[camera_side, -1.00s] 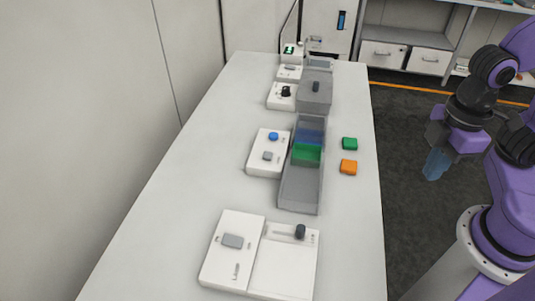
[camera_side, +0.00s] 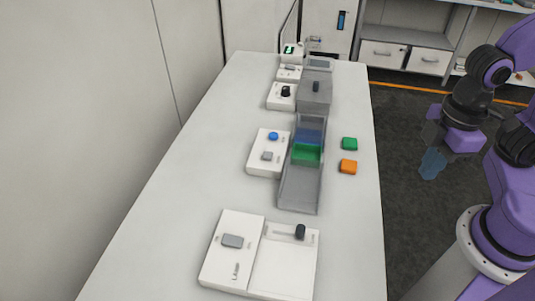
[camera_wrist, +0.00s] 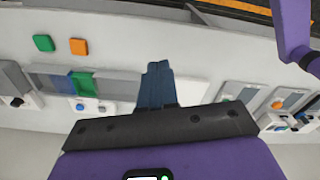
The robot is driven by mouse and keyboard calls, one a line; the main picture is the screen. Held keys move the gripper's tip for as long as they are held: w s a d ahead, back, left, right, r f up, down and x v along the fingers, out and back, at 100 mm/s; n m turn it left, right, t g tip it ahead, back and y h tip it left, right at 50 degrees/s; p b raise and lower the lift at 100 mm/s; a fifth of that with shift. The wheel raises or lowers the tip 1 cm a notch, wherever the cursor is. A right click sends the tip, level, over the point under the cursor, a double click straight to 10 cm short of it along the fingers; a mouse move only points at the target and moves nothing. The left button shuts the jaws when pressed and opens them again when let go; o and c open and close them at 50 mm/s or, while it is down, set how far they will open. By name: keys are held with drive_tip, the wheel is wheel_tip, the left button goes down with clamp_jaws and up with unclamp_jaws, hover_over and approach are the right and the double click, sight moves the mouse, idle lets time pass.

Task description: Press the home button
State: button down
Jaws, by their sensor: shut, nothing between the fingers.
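A white control box in the middle of the table carries a round blue button (camera_side: 273,136) and a grey square button (camera_side: 267,156). Their labels are too small to read, so I cannot tell which is the home button. The blue button also shows at the left of the wrist view (camera_wrist: 80,107). My gripper (camera_side: 432,165) is beyond the table's right edge, well apart from both buttons. Its blue fingers are together and empty, and they show in the middle of the wrist view (camera_wrist: 158,68).
A grey channel (camera_side: 298,190) with blue and green blocks runs beside the box. A green block (camera_side: 349,144) and an orange block (camera_side: 348,167) lie near the table's right edge. A white panel with a slider (camera_side: 300,232) is in front; a knob box (camera_side: 281,97) is behind.

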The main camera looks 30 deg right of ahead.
drive_tip(key=w+a+f+t+y, duration=0.1)
drive_tip(key=w+a+f+y, duration=0.1)
drive_tip(key=w+a, duration=0.5)
drive_tip(key=n+t+y, duration=0.2)
drive_tip(key=t, duration=0.5)
hover_over(270, 156)
wheel_tip(270, 156, down, 7)
drive_tip(key=shift+r, duration=0.2)
drive_tip(key=shift+f, duration=0.1)
drive_tip(key=shift+f, duration=4.3)
drive_tip(key=shift+f, duration=0.15)
drive_tip(key=shift+f, duration=0.3)
